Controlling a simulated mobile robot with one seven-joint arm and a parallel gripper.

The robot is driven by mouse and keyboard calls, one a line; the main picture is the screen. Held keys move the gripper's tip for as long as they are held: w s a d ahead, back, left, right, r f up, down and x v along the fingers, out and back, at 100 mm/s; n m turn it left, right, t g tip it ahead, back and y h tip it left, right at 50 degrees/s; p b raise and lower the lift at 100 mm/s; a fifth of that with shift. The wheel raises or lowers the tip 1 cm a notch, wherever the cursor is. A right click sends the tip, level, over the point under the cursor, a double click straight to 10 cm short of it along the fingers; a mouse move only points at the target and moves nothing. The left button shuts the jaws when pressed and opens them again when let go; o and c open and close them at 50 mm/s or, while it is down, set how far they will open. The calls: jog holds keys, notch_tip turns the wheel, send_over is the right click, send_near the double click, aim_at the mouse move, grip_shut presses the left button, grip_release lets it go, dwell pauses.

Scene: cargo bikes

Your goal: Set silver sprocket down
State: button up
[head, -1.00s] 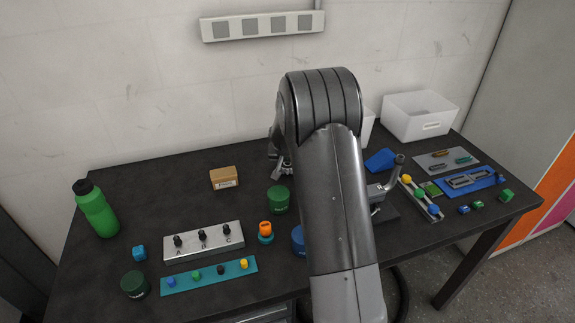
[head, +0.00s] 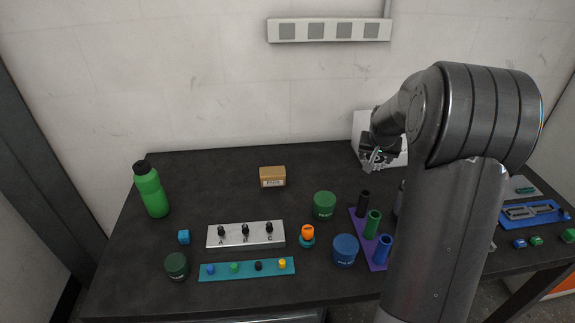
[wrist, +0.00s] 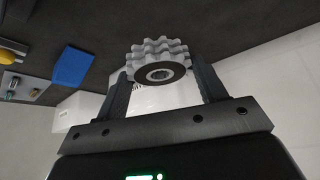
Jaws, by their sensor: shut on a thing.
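The silver sprocket (wrist: 160,52), a stacked toothed wheel with a dark-faced hub and a central hole, sits between the two fingers of my gripper (wrist: 162,76) in the wrist view. My gripper is shut on it. In the head view my gripper (head: 371,160) is over the back of the dark table (head: 225,170), in front of a white bin (head: 362,125). The sprocket cannot be made out clearly there. I cannot tell the exact height of the gripper above the table.
A cardboard box (head: 272,177), green tub (head: 324,205) and purple rack (head: 358,226) with coloured cylinders stand left of my arm. A green bottle (head: 152,190) is at far left. The table between the box and the gripper is clear. My arm hides part of the right side.

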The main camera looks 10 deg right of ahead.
jog(key=w+a+n+y, duration=0.1)
jog(key=w+a+n, duration=0.15)
jog(key=a, duration=0.75)
jog(key=w+a+n+y, duration=0.15)
jog(key=w+a, duration=0.25)
jog(key=a, duration=0.6)
jog(key=n+y, duration=0.2)
jog(key=n, duration=0.3)
send_over(207, 184)
jog(key=s+d, duration=0.2)
jog(key=f, duration=0.6)
jog(key=shift+a+f, duration=0.1)
jog(key=shift+a, duration=0.15)
jog(key=shift+a+f, duration=0.3)
jog(key=shift+a, duration=0.1)
jog(key=shift+f, duration=1.95)
jog(key=shift+f, duration=0.1)
jog(key=o, duration=0.9)
jog(key=shift+f, duration=0.1)
jog(key=shift+c, duration=0.2)
jog(key=o, duration=0.4)
